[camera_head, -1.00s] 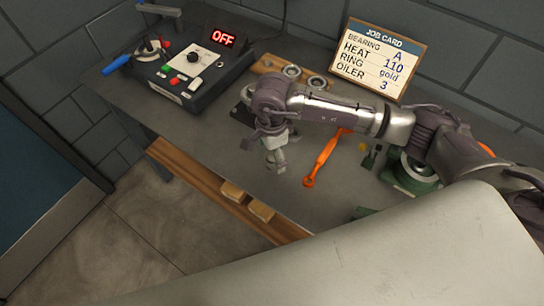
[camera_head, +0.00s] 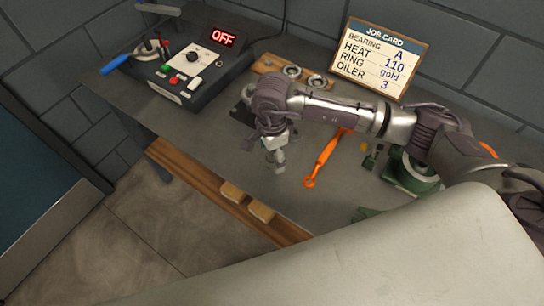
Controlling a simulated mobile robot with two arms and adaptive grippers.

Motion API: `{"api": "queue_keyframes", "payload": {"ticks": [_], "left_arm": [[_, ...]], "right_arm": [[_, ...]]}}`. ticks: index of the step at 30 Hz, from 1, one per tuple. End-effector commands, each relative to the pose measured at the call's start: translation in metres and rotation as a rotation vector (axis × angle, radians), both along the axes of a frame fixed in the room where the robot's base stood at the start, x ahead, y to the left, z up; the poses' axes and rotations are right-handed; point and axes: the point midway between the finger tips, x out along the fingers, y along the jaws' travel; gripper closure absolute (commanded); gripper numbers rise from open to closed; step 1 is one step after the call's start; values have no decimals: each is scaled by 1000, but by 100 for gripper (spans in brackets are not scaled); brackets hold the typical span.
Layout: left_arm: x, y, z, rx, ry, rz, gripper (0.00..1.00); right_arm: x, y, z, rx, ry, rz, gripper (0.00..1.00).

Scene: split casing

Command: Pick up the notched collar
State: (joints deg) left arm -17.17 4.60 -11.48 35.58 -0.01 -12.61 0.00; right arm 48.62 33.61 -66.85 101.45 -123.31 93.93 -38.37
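I cannot make out the notched collar for certain in the head view. My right gripper (camera_head: 276,163) points down over the grey bench top (camera_head: 225,160), near its front edge. Its fingers are small and seen at an angle, so whether they are open or hold something is unclear. A dark flat piece (camera_head: 241,114) shows partly behind my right wrist. My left gripper is out of view.
A heater unit (camera_head: 185,60) reading OFF stands at the back left. Two metal rings sit on a wooden board (camera_head: 268,62) behind my arm. An orange tool (camera_head: 326,158) lies right of the gripper. A green housing (camera_head: 411,178) and job card (camera_head: 384,57) are further right.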

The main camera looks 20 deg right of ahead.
Motion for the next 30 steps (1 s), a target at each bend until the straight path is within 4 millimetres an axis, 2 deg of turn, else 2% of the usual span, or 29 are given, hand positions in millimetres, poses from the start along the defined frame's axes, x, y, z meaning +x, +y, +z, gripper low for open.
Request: {"api": "queue_keyframes", "payload": {"ticks": [1, 7, 16, 21, 23, 28, 30], "left_arm": [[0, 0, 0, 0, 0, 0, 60], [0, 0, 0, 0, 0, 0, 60], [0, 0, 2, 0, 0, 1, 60], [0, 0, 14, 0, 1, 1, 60], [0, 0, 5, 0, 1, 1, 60], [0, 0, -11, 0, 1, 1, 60], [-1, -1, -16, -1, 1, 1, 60]], "right_arm": [[0, 0, 0, 0, 0, 0, 36], [0, 0, 0, 0, 0, 0, 69], [0, 0, 1, 0, 0, 0, 69], [0, 0, 9, 0, 1, -1, 69], [1, 0, 11, 2, -4, 1, 69], [2, 0, 44, 1, -10, 2, 69], [-5, -18, 52, -3, -5, -4, 69]]}}
